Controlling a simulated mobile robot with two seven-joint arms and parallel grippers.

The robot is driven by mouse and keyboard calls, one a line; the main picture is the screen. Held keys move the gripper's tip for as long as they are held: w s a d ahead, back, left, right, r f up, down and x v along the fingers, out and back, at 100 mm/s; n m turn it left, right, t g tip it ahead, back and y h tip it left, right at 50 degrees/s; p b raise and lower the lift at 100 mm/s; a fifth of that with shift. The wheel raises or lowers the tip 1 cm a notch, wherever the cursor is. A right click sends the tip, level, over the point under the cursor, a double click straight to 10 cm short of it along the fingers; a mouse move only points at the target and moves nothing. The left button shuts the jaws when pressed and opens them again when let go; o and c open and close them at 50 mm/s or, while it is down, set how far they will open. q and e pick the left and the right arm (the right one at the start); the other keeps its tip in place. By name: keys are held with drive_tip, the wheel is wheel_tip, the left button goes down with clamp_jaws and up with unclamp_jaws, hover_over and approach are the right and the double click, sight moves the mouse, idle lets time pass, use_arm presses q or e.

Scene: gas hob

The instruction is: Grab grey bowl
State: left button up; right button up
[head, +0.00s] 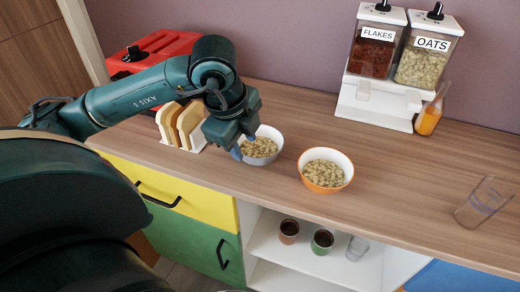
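The grey bowl (268,159), filled with pale oats, stands upright on the wooden counter. My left gripper (241,146) is pointed down at the bowl's left rim and overlaps it in the picture. Its wrist hides part of the bowl's left side. I cannot tell whether the fingers are around the rim, touching it or only beside it, nor how far apart they are. My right gripper is not in view.
An orange bowl (325,185) of oats stands close on the right. A toast rack (181,127) with bread and a red toaster (160,48) are at the left. Dispensers (376,105), an orange bottle (430,117) and a glass (483,203) are further right. Counter between is clear.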

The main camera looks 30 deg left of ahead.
sight(247, 155)
use_arm(q)
drive_tip(key=x, duration=0.6)
drive_tip(key=shift+w+a+f, duration=0.15)
drive_tip(key=shift+a+f, duration=0.05)
drive_tip(key=shift+a, duration=0.15)
drive_tip(key=shift+c, duration=0.2)
clamp_jaws()
